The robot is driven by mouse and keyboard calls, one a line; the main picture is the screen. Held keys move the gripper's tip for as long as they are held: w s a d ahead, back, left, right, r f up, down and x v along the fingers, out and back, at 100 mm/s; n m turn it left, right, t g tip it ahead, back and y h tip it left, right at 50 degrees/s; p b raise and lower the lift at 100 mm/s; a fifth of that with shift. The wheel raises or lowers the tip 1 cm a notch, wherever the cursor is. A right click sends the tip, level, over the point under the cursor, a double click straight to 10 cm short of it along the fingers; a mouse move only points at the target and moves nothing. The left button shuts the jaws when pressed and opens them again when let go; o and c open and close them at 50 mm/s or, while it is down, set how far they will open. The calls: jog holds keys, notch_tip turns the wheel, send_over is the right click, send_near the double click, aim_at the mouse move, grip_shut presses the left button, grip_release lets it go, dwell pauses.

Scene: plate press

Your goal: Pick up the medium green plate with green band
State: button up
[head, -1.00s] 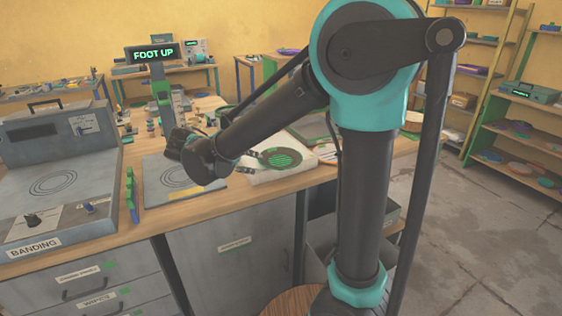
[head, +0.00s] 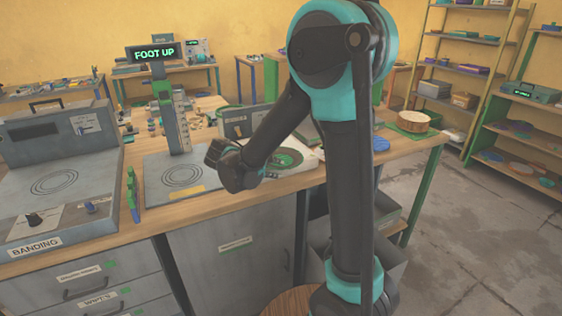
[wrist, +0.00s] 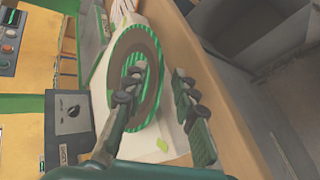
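A round plate (wrist: 149,47) with a green striped centre, a grey-brown ring and a green outer edge lies on a white block (wrist: 103,88) in the wrist view. In the head view the plate (head: 287,158) is partly hidden by my arm. My gripper (wrist: 160,98) is open, with nothing seen held between its fingers. In the wrist view its left finger overlaps the plate's middle, and its right finger is past the plate's right edge, over the block and bench edge. I cannot tell whether either finger touches the plate.
A grey box with a knob (wrist: 70,127) stands close beside the block. On the wooden bench (head: 128,222) are a banding machine (head: 55,185) and a post with a "FOOT UP" display (head: 153,52). A round wooden drum (head: 413,121) is at the right. Open floor lies right.

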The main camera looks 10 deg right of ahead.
grip_shut()
jog(key=shift+r, duration=0.1)
dwell(0.3)
